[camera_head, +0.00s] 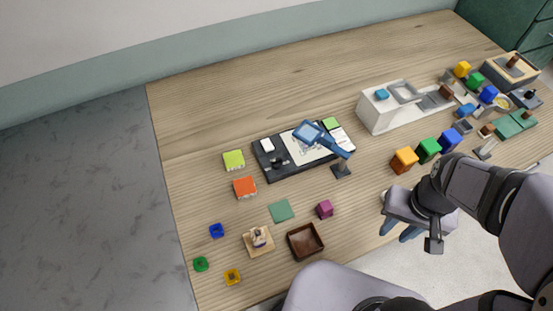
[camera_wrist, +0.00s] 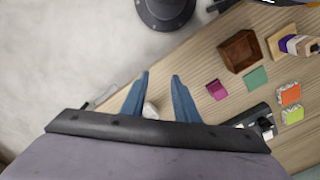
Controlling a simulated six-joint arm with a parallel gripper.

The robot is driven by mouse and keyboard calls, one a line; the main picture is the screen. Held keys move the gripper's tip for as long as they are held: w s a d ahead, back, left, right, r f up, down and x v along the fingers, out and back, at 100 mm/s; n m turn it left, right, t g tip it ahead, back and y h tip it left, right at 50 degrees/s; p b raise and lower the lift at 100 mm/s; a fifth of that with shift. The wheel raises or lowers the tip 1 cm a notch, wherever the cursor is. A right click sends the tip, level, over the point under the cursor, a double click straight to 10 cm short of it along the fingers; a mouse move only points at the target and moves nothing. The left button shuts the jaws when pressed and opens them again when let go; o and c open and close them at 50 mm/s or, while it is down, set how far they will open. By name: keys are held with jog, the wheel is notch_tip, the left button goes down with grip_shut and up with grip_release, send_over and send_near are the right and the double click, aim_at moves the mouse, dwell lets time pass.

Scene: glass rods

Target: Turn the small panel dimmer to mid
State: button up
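My gripper (camera_head: 399,232) hangs at the table's front edge, right of centre in the head view. In the wrist view its two blue fingers (camera_wrist: 161,76) stand apart with nothing between their tips. A dark flat panel (camera_head: 276,172) lies mid-table, with a white block, small dark controls and a pale sheet on it. I cannot tell which part, if any, is the small dimmer or how it is set. My gripper is well apart from this panel, to its front right. The panel shows only partly in the wrist view (camera_wrist: 257,113).
A blue-headed stand (camera_head: 309,132) leans over the panel. Orange (camera_head: 404,160), green and blue blocks stand to the right, before a white box (camera_head: 380,114). A brown tray (camera_head: 305,242) and magenta cube (camera_head: 324,209) lie in front. The back left table is clear.

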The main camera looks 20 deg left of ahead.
jog(key=w+a+n+b, duration=0.2)
jog(key=w+a+n, duration=0.5)
jog(key=w, duration=0.1)
jog(key=n+b, duration=0.3)
jog(key=n, duration=1.7)
send_over(277, 160)
jog(key=shift+a+r, duration=0.1)
jog(key=shift+r, duration=0.1)
jog(key=shift+f+p, duration=1.1)
jog(key=shift+f, duration=2.55)
jog(key=shift+c, duration=0.7)
grip_shut()
